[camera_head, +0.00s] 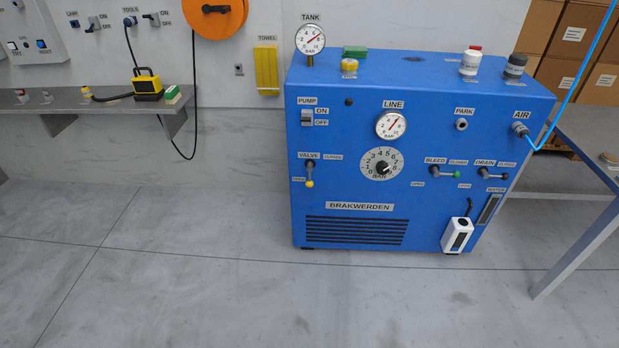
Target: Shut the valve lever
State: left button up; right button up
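The valve lever (310,179) is on the left of the front face of the blue compressor cabinet (345,228). It has a dark pivot and a yellow knob, and it hangs downward. The VALVE label is above the pivot, with a CLOSED label to its right and an OPEN label at its lower left. The lever points down by the OPEN label. Neither of my grippers is in the picture.
Bleed lever (446,173) and drain lever (494,174) sit to the right. A pressure dial (382,162) is between. A grey shelf (60,104) is on the left wall, a table (577,150) at right. A blue hose (582,62) joins AIR. Front floor is clear.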

aim_at(310, 184)
jog(key=z, duration=0.45)
jog(key=i, duration=0.65)
jog(key=z, duration=0.35)
